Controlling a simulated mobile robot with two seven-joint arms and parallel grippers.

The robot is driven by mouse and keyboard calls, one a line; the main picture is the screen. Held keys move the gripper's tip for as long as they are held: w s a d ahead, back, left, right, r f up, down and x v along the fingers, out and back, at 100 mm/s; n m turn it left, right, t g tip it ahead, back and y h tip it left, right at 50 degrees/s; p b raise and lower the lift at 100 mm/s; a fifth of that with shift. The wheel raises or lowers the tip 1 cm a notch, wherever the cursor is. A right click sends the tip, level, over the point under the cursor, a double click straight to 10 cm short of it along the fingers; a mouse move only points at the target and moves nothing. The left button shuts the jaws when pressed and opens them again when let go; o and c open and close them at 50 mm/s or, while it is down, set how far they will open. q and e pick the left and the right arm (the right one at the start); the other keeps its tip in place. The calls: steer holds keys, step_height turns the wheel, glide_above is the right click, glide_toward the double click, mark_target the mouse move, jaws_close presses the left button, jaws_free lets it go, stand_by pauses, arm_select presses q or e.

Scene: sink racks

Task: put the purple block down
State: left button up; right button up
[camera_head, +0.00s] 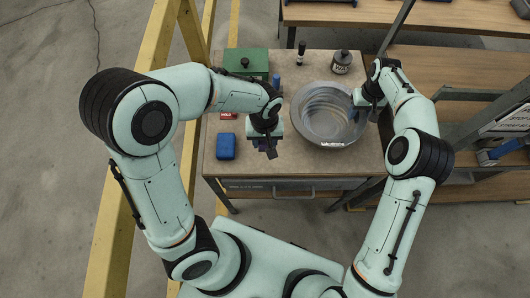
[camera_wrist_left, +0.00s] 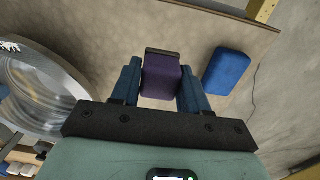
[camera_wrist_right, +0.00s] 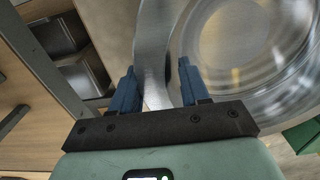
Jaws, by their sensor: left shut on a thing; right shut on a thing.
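The purple block (camera_wrist_left: 161,80) is between the two blue fingers of my left gripper (camera_wrist_left: 160,76), which is shut on it. In the head view the left gripper (camera_head: 267,146) is above the front of the table, left of the metal bowl, and the block (camera_head: 269,153) is mostly hidden. Whether the block touches the table is hard to tell. My right gripper (camera_head: 366,97) is shut on the right rim of the round metal bowl (camera_head: 326,136). In the right wrist view the rim (camera_wrist_right: 152,65) passes between the fingers of my right gripper (camera_wrist_right: 157,78).
A blue block (camera_head: 226,146) lies to the left of the left gripper, with a red block (camera_head: 228,115) behind it. A green box (camera_head: 246,61), a dark bottle (camera_head: 342,62) and a slim black item (camera_head: 301,53) stand at the back. The table's front edge is close.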

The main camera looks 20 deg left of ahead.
arm_select(q)
step_height(320, 180, down, 8)
steer(key=shift+f, duration=0.1)
stand_by(0.4)
steer(key=o, duration=0.9)
steer(key=shift+f, duration=0.1)
steer(key=shift+o, duration=0.2)
step_height(320, 180, up, 12)
steer(key=shift+r, duration=0.2)
